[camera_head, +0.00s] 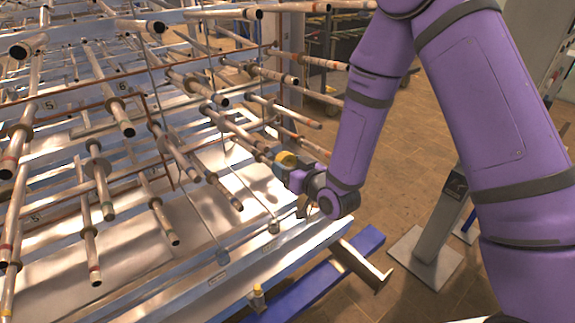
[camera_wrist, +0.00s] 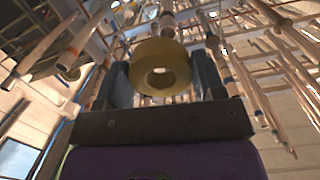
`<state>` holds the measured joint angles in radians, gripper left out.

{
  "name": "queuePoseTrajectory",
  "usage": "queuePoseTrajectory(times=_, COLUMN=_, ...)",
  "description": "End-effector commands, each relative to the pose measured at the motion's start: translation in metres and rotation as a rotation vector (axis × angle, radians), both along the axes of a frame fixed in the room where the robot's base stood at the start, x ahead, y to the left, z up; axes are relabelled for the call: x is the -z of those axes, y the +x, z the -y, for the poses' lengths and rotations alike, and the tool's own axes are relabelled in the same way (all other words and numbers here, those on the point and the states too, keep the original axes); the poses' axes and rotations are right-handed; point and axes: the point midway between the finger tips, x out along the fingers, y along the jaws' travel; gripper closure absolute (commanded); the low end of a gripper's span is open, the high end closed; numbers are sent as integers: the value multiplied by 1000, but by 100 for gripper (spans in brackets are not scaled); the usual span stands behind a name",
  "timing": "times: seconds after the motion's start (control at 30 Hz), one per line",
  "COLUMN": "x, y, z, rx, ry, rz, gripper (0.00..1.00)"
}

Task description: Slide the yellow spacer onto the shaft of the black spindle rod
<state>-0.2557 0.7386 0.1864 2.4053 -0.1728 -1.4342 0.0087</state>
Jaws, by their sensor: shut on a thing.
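The yellow spacer (camera_wrist: 150,55) is a thick ring with a round hole, held between the two dark fingers of my gripper (camera_wrist: 162,72) in the wrist view. In the head view the spacer (camera_head: 286,158) shows at the tip of my gripper (camera_head: 291,168), beside the rack. A rod (camera_head: 240,132) of the rack points toward the spacer, its end close to it. In the wrist view a rod (camera_wrist: 166,18) stands just beyond the spacer's upper rim. I cannot tell whether it touches or enters the hole. Which rod is the black spindle rod is not clear from colour.
Many tan rods with coloured bands crowd the rack left of my gripper, and more surround it in the wrist view. A small yellow-topped piece (camera_head: 257,298) is at the rack's front edge. A blue beam (camera_head: 318,283) and a grey stand (camera_head: 436,240) are low right. Floor shows between.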

Motion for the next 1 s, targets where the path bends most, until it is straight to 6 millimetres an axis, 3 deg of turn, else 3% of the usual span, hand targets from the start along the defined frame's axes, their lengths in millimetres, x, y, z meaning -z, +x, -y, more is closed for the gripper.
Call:
queuePoseTrajectory(times=0.13, x=-8, y=-5, z=-5, rx=-13, ry=12, rz=19, gripper=61)
queuePoseTrajectory(times=0.5, x=-8, y=-4, z=-4, rx=-15, ry=14, rz=18, gripper=61)
queuePoseTrajectory(times=1.0, x=-4, y=26, z=-25, rx=-15, ry=14, rz=18, gripper=61)
